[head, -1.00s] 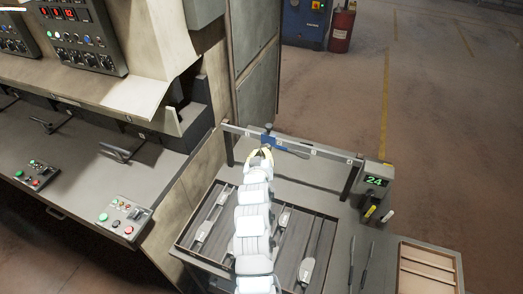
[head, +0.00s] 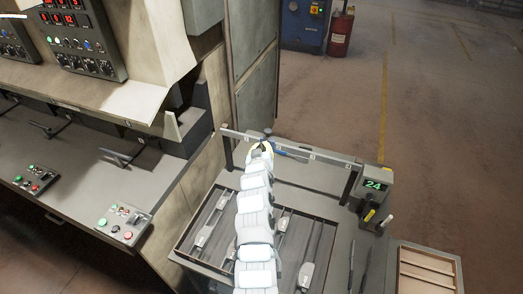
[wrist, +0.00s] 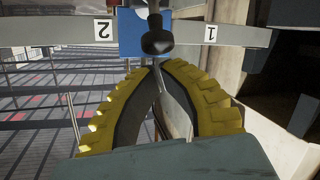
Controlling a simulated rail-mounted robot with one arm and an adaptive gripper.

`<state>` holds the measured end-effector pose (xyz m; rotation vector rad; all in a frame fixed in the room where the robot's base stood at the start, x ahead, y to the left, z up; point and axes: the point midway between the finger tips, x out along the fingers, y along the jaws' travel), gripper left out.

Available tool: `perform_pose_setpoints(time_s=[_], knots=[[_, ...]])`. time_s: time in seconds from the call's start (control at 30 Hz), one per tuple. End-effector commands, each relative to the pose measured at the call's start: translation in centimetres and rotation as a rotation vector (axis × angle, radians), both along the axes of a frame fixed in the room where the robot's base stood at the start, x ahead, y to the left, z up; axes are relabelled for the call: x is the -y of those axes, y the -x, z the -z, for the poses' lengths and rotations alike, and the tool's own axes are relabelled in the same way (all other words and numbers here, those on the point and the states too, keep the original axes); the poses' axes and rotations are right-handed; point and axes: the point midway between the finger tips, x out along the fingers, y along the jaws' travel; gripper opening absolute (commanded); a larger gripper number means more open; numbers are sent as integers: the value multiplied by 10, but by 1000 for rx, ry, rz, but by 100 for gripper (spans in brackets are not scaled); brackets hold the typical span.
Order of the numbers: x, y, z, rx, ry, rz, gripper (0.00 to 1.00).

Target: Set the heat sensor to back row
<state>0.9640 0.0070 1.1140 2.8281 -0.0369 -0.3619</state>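A blue sliding block (wrist: 130,36) sits on the grey numbered rail (wrist: 70,55), between the labels 2 and 1 in the wrist view. A black knob (wrist: 157,40) on a metal stem stands in front of it. I take this slider to be the heat sensor. In the head view its blue part (head: 287,150) shows just right of my gripper (head: 262,148). In the wrist view my gripper's (wrist: 157,68) yellow, ridged fingers curve together just below the knob. A thin grey strip shows between them. Contact or grip is unclear.
A green display (head: 375,185) reads 24 at the rail's right end. A tray (head: 185,238) with metal shoes lies under my arm. A wooden crate (head: 430,250) stands at right. Button boxes (head: 124,224) and machine panels fill the left. Open floor lies behind the rail.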

Motion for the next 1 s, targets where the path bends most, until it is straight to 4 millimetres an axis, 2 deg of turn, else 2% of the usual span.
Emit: perform_pose_setpoints(time_s=[0.3, 0.8, 0.93, 1.0], knots=[[0, -15, 3, 0, 0, -1, 0], [1, -17, 4, 0, -2, 0, 0], [8, -16, 8, 10, 1, 7, 0], [18, -15, 11, 21, 7, 19, 0]])
